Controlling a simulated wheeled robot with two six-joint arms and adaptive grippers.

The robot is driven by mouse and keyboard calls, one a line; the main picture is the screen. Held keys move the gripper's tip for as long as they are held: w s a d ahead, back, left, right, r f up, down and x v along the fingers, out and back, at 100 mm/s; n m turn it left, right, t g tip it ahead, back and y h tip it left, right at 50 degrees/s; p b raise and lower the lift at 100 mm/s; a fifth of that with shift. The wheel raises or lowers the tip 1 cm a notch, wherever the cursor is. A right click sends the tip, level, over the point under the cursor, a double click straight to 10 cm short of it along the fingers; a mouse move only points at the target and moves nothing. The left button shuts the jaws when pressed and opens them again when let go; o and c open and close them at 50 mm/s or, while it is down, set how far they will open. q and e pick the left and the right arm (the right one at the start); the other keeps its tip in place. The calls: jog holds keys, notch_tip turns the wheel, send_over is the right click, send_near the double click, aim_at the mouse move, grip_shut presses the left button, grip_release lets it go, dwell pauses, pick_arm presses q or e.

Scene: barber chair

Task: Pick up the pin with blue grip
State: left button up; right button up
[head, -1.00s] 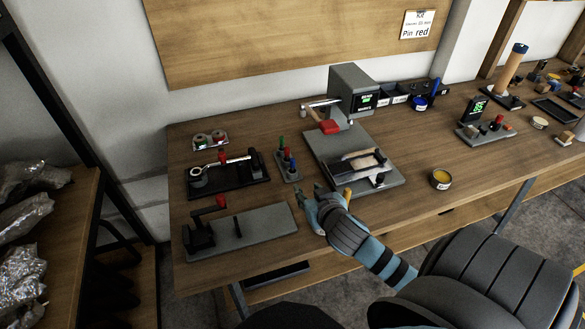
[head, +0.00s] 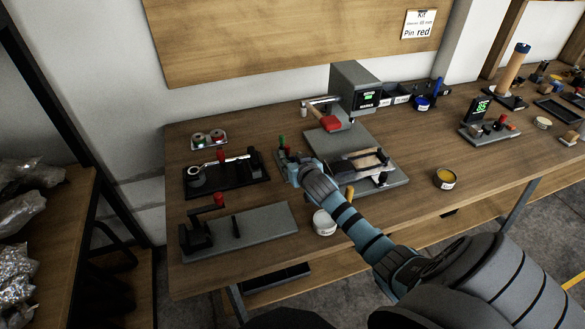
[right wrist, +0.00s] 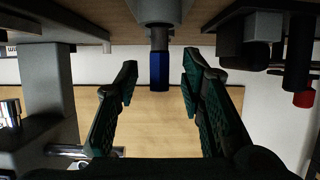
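The pin with blue grip (right wrist: 159,70) shows in the right wrist view, standing out of a grey holder (right wrist: 160,12) at the top of that picture. My right gripper (right wrist: 159,66) is open, with one finger on each side of the blue grip in that view; a gap shows on both sides. How deep the grip lies between the fingers I cannot tell. In the head view my right gripper (head: 291,165) is over the small pin rack, covering most of it. A green-grip pin (head: 282,142) shows behind it; the blue one is hidden there. My left gripper is out of view.
A black tray (head: 233,181) with a ratchet and a grey fixture plate (head: 265,226) lie left of the gripper. A grey plate with a clamp (head: 395,180) is close on the right. A white tin (head: 324,222) stands near the front edge. A wall sign (head: 418,25) reads "Pin red".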

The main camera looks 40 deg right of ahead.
jog(key=shift+r, duration=0.1)
grip_shut()
